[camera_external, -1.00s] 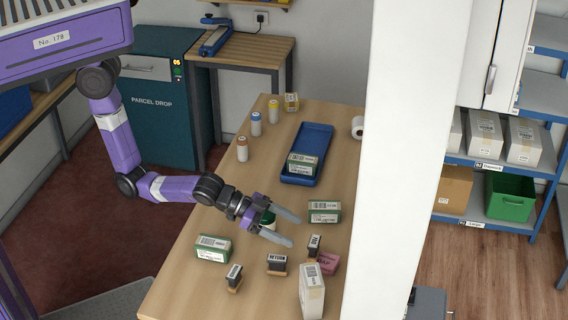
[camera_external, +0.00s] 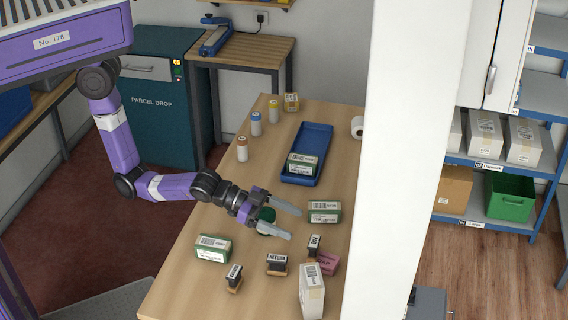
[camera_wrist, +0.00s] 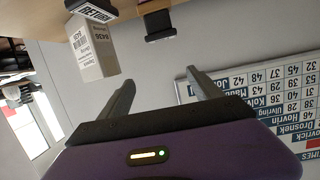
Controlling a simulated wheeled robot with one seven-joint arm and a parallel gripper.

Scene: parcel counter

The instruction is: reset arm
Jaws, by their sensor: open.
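My gripper (camera_external: 285,222) is open and empty, held above the middle of the wooden counter (camera_external: 190,285). Its two fingers point right in the external view. A round dark green thing (camera_external: 267,218) shows behind and between the fingers, partly hidden by them. In the wrist view my gripper (camera_wrist: 161,95) has its fingers spread apart with nothing between them.
Near the gripper are green-and-white boxes (camera_external: 213,248), another one (camera_external: 324,211), several stamps (camera_external: 277,264), a pink block (camera_external: 328,263) and a tall white carton (camera_external: 312,290). A blue tray (camera_external: 298,178) holds a green box. A white pillar (camera_external: 410,150) stands right.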

